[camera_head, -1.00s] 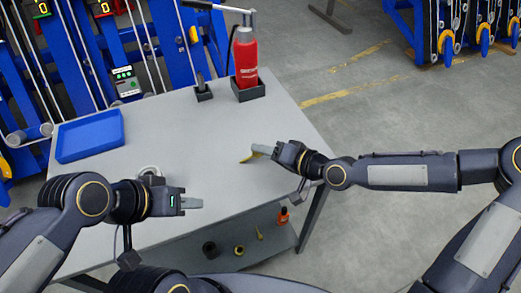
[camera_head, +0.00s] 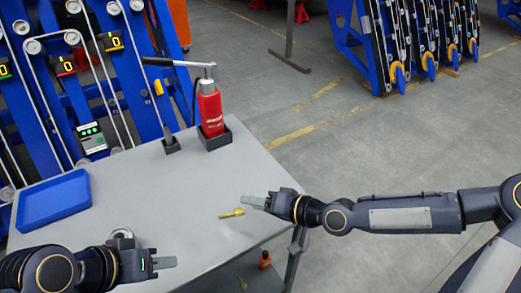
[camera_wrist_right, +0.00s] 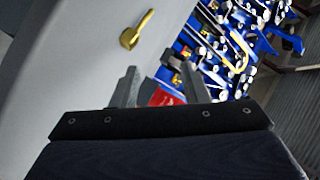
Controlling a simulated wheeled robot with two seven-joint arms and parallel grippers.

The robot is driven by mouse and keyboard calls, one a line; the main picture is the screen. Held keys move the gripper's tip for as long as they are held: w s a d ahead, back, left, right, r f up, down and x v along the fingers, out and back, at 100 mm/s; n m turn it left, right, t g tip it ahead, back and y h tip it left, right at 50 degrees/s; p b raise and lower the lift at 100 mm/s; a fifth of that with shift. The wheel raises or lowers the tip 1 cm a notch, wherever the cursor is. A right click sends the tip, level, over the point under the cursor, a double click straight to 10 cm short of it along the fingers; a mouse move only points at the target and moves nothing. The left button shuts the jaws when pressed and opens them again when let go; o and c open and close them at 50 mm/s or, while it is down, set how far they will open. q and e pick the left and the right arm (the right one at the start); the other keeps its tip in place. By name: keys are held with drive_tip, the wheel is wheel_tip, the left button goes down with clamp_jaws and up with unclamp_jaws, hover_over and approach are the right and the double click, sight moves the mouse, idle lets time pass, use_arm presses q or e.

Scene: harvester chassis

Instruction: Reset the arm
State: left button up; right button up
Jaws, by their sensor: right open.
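My right gripper (camera_head: 253,200) is over the front right part of the grey table (camera_head: 150,195). In the right wrist view its two fingers (camera_wrist_right: 160,88) stand apart with nothing held between them. A small yellow part (camera_head: 231,213) lies on the table just left of and below the fingertips in the head view, apart from them. It also shows in the right wrist view (camera_wrist_right: 137,32), beyond the fingers. My left gripper (camera_head: 164,263) is over the front left of the table, pointing right. Its fingers overlap from this side, so their opening is hidden.
A blue tray (camera_head: 53,201) is at the table's left. A red bottle jack (camera_head: 210,112) with a long handle stands in a black holder at the back. Blue racks stand behind. The table's middle is clear.

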drive_tip(key=d+h, duration=0.1)
drive_tip(key=d, duration=0.1)
drive_tip(key=s+d+h+p, duration=0.1)
drive_tip(key=d, duration=0.1)
drive_tip(key=s+d+f+n+h+p, duration=0.1)
drive_tip(key=d+h, duration=0.1)
drive_tip(key=shift+s+g, duration=0.1)
drive_tip(key=shift+g, duration=0.3)
drive_tip(key=s+d+r+h+p, duration=0.1)
drive_tip(key=s+d+r+h, duration=0.1)
drive_tip(key=d, duration=0.3)
drive_tip(key=s+d+r+h+p, duration=0.1)
drive_tip(key=s+d+r+h, duration=0.15)
drive_tip(key=d, duration=0.25)
drive_tip(key=s+d+r+m+p, duration=0.3)
drive_tip(key=s+d+r, duration=0.4)
drive_tip(key=s+r, duration=0.3)
drive_tip(key=s, duration=0.2)
drive_tip(key=shift+s+d+m+t, duration=0.2)
drive_tip(key=shift+s+m+t, duration=0.1)
drive_tip(key=shift+s+t, duration=0.1)
drive_tip(key=shift+w+h, duration=0.1)
drive_tip(key=shift+h, duration=0.15)
drive_tip(key=shift+c, duration=0.5)
